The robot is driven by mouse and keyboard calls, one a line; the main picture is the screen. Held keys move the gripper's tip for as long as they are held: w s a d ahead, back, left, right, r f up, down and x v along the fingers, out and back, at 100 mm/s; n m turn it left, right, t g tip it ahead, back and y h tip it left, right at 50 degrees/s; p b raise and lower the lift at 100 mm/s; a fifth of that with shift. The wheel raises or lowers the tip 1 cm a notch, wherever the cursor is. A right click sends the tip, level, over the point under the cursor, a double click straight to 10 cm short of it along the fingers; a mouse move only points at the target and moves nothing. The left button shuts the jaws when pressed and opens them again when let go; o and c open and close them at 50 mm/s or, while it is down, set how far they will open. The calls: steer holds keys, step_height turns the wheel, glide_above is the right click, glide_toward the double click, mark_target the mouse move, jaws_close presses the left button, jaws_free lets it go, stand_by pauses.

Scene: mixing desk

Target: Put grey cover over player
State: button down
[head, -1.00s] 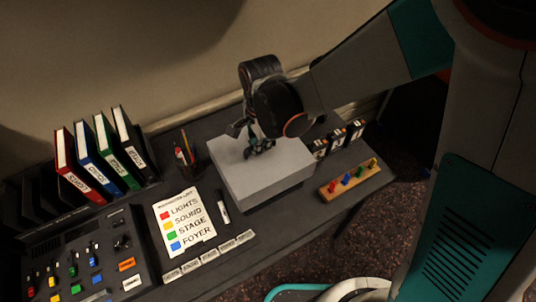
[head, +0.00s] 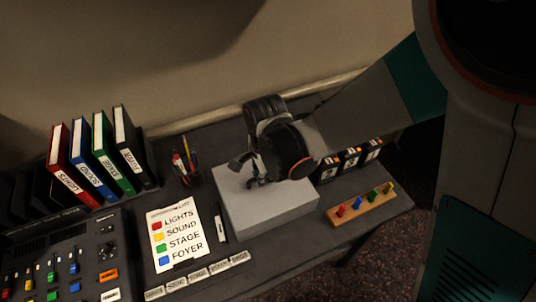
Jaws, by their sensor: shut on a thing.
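The grey cover (head: 268,213) is a box-shaped lid on the dark desk, right of the checklist. My gripper (head: 258,182) is above it, with its fingers at the top face of the cover. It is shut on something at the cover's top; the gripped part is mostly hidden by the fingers. No player shows; whatever is under the cover is hidden. I cannot tell whether the cover's lower edge touches the desk all round.
A pegboard with coloured pegs (head: 361,205) and black numbered boxes (head: 350,159) stand to the right. A checklist (head: 175,238), a marker (head: 220,228), a pen cup (head: 188,172), binders (head: 97,155) and the mixing desk (head: 60,262) are to the left. Small labelled tags (head: 197,275) line the front.

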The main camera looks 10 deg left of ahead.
mark_target(265, 184)
steer(key=shift+f, duration=0.1)
steer(key=shift+f+b, duration=0.25)
steer(key=shift+b, duration=0.1)
steer(key=c, duration=1.7)
jaws_free()
steer(key=shift+r, duration=0.15)
step_height(265, 184, up, 12)
steer(key=p, duration=0.9)
steer(key=shift+s+d+r, duration=0.2)
steer(key=shift+s+d, duration=0.05)
steer(key=shift+s, duration=0.1)
